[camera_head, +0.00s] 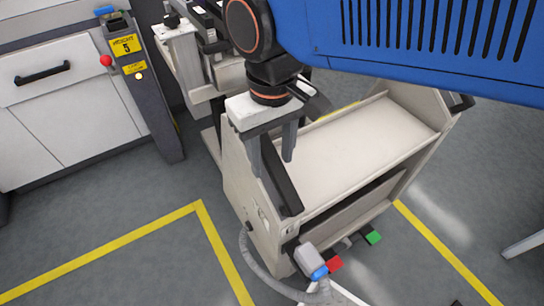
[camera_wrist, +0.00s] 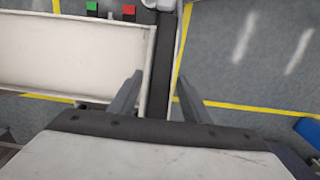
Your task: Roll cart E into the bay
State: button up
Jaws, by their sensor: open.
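A beige cart (camera_head: 228,170) with a flat tray top (camera_head: 365,145) stands in the middle of the head view. No letter on it is readable, so I cannot tell whether it is cart E. A black handle bar (camera_head: 284,188) runs along its left end. My gripper (camera_head: 272,152) is open and points down over this end. In the wrist view the bar (camera_wrist: 161,65) lies between the spread fingers (camera_wrist: 157,100); contact cannot be told. Red (camera_head: 333,263) and green (camera_head: 374,237) pedals sit low on the cart's near side. Yellow floor lines (camera_head: 222,250) show beside the cart.
A white cabinet (camera_head: 60,110) and a dark post (camera_head: 140,85) with a yellow label reading 5 stand at the left. Beige equipment (camera_head: 185,55) stands behind the cart. A grey curved hose-like part (camera_head: 256,268) lies near the cart's front corner. Grey floor at the right is mostly clear.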

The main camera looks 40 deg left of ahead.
jog(key=shift+f, duration=0.45)
grip_shut()
